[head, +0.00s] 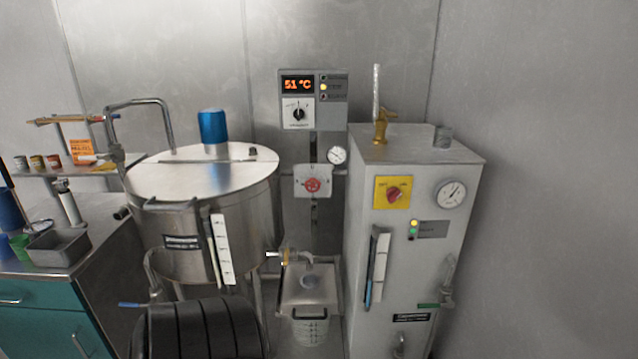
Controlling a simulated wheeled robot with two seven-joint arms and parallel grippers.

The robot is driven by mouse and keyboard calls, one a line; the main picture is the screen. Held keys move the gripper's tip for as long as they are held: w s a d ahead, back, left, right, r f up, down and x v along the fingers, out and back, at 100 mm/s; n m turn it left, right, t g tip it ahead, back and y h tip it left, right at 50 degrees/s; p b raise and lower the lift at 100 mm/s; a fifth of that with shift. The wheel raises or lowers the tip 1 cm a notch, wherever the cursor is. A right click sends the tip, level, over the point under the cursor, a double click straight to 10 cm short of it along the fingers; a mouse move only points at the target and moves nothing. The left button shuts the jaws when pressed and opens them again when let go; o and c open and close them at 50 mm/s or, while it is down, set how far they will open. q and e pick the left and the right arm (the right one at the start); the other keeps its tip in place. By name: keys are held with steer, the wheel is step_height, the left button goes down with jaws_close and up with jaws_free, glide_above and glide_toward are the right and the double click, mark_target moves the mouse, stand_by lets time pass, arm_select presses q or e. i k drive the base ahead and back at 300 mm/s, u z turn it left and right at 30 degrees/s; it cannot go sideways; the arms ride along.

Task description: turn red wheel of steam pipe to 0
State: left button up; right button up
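The red wheel (313,185) is small and round. It sits on a light rectangular plate (299,180) in front of the grey back panel, between the steel tank and the tall metal cabinet. Its markings are too small to read, so I cannot tell its setting. A small round gauge (337,155) is just above and to the right of the wheel. Neither of my grippers shows in the head view.
A control box (335,87) reading 51 °C, with a black knob, is above the wheel. The lidded tank (165,225) stands left. The cabinet (365,250) on the right has a red switch (394,194) on yellow. A small steel container (293,292) is below the wheel.

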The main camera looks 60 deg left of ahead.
mark_target(312, 185)
steer(key=u, duration=0.5)
steer(key=i, duration=0.95)
steer(key=u, duration=0.75)
